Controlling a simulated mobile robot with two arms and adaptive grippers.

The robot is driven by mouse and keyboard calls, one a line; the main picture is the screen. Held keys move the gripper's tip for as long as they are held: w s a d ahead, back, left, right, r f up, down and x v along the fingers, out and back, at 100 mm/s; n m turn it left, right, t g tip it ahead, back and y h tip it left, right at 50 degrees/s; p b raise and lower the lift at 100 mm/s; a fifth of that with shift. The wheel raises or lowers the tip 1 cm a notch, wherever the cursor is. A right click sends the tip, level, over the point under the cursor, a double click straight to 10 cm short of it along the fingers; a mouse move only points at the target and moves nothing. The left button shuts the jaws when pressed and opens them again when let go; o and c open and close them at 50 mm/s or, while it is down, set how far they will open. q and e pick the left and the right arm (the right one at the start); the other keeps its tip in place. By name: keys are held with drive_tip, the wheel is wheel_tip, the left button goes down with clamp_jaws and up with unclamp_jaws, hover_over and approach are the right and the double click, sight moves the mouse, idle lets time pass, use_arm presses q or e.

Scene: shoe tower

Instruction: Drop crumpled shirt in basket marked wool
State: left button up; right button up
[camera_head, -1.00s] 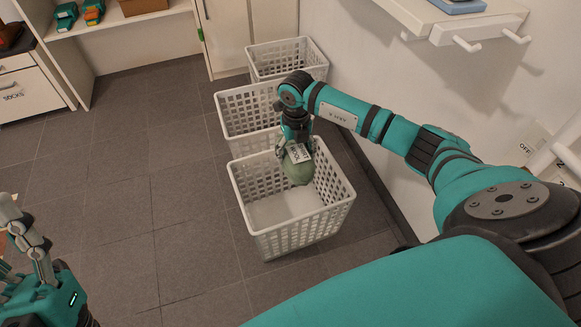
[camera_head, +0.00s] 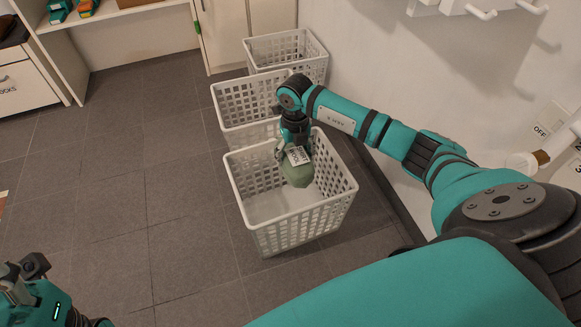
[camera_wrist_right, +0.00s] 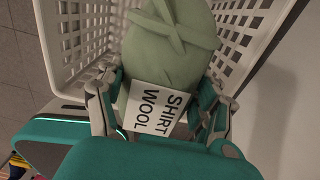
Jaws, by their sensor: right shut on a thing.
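The crumpled shirt (camera_head: 298,174) is a pale green bundle with a white tag. In the right wrist view the shirt (camera_wrist_right: 168,50) fills the upper middle, and its tag (camera_wrist_right: 156,108) reads SHIRT WOOL. My right gripper (camera_head: 297,150) is shut on the shirt and points down over the nearest white basket (camera_head: 300,232). In the right wrist view the fingers (camera_wrist_right: 160,100) sit on both sides of the bundle, with basket walls around it. No marking shows on the basket sides I see. My left gripper (camera_head: 22,275) is partly in view at the lower left.
Two more white baskets stand behind, a middle one (camera_head: 240,104) and a far one (camera_head: 290,47). The wall with pegs (camera_head: 480,12) is at the right. A drawer cabinet (camera_head: 25,85) stands at the left. The tiled floor at left is clear.

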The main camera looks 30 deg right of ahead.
drive_tip(key=o, duration=1.3)
drive_tip(key=shift+r, duration=0.1)
wheel_tip(320, 180, up, 12)
drive_tip(key=shift+f, duration=0.1)
drive_tip(key=shift+a, duration=0.1)
